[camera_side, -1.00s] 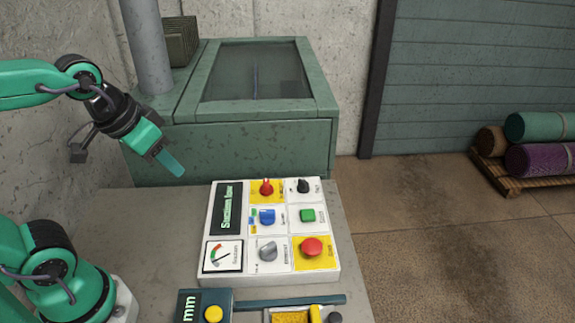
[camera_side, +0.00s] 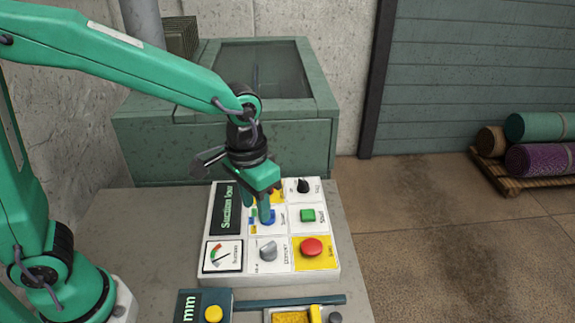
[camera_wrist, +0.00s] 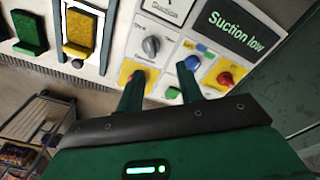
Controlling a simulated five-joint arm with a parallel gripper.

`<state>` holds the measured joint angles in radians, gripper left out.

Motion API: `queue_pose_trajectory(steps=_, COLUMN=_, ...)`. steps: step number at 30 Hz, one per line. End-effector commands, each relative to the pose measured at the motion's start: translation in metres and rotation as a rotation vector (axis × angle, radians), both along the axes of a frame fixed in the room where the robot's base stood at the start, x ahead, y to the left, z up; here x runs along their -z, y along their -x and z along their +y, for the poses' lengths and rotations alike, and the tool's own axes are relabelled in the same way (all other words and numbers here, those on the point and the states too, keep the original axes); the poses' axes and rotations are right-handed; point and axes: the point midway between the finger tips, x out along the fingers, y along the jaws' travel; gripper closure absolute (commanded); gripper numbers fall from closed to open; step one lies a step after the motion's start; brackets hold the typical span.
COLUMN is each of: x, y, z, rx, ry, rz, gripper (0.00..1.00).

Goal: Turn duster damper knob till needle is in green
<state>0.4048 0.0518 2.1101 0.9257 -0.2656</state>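The white control panel (camera_side: 247,272) lies on the bench. Its gauge (camera_side: 222,256) has a red and green arc; the needle is too small to place surely. The grey knob (camera_side: 267,251) is right of the gauge and shows in the wrist view (camera_wrist: 151,46); its label is unreadable. The blue knob (camera_side: 266,217) is partly hidden by my gripper (camera_side: 265,208), which points down over the panel's middle. In the wrist view my gripper (camera_wrist: 161,80) has its two fingers apart with nothing between them. The display (camera_wrist: 240,31) reads "Suction low".
The panel also has a red knob (camera_wrist: 225,79), a black knob (camera_side: 303,186), a green button (camera_side: 308,215) and a red button (camera_side: 311,247). A dark box with a yellow button (camera_side: 213,314) stands in front. A green machine (camera_side: 150,150) is behind.

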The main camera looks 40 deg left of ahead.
Motion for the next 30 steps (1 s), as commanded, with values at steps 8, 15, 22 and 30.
queue_pose_trajectory(steps=8, x=0.021, y=-0.005, z=-0.022, rx=0.018, ry=-0.021, rz=0.048, gripper=0.64)
queue_pose_trajectory(steps=15, x=0.023, y=-0.005, z=-0.023, rx=0.018, ry=-0.022, rz=0.050, gripper=0.64)
queue_pose_trajectory(steps=22, x=0.034, y=-0.005, z=-0.022, rx=0.018, ry=-0.022, rz=0.051, gripper=0.64)
queue_pose_trajectory(steps=30, x=0.065, y=-0.005, z=-0.022, rx=0.018, ry=-0.024, rz=0.053, gripper=0.64)
